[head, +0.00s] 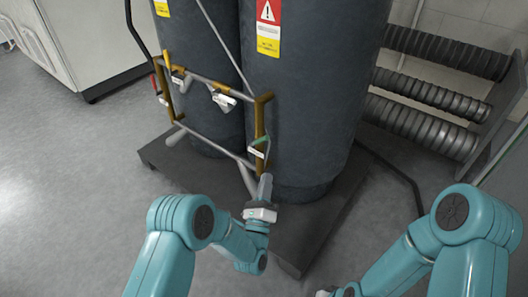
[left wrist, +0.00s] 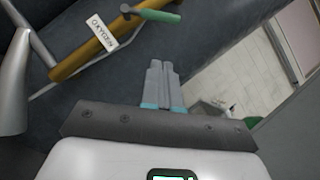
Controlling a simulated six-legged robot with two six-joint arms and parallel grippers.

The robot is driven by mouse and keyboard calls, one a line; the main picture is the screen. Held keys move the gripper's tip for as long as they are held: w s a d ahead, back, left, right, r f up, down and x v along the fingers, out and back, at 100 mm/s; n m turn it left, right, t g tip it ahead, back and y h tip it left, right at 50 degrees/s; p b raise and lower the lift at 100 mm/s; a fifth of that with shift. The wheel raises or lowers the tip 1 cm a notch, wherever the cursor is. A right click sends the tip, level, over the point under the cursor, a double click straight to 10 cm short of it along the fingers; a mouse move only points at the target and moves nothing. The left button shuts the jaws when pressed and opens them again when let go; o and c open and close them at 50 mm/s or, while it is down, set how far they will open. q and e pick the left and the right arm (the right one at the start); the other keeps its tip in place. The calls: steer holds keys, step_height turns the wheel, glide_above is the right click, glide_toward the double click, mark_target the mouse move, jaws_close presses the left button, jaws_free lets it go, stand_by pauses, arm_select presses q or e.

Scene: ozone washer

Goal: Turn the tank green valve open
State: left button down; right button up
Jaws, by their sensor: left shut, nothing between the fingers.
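The green valve handle (head: 259,141) sits low on the right brass-coloured upright of the pipe frame, in front of the right dark tank (head: 305,95). In the left wrist view, the green handle (left wrist: 158,16) shows near the top, beside a white label reading OXYGEN (left wrist: 103,32). My left gripper (head: 266,178) is just below the handle in the head view. Its two fingers (left wrist: 163,66) are together with nothing between them, and they appear apart from the handle. My right arm comes in at the lower right, and its fingers are out of view.
A red handle (head: 154,84) and a yellow one (head: 167,60) are on the left of the pipe frame (head: 212,145). The tanks stand on a dark base (head: 322,222). Ribbed hoses (head: 435,94) lie on a rack at right. The floor at left is clear.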

mark_target(261, 139)
arm_select(q)
steer(key=a+r+b+x, duration=0.1)
steer(key=b+x, duration=0.1)
steer(key=x, duration=0.6)
steer(key=shift+a+b, duration=0.3)
steer(key=shift+a, duration=0.35)
arm_select(e)
steer(key=shift+t, duration=0.5)
steer(key=shift+w+d+f, duration=0.1)
steer(key=shift+w+f, duration=0.6)
steer(key=shift+f, duration=0.15)
steer(key=shift+w+d+f, duration=0.1)
steer(key=shift+w+f, duration=0.55)
steer(key=shift+f, duration=0.2)
arm_select(q)
steer(key=shift+r, duration=0.2)
arm_select(e)
steer(key=shift+r, duration=0.1)
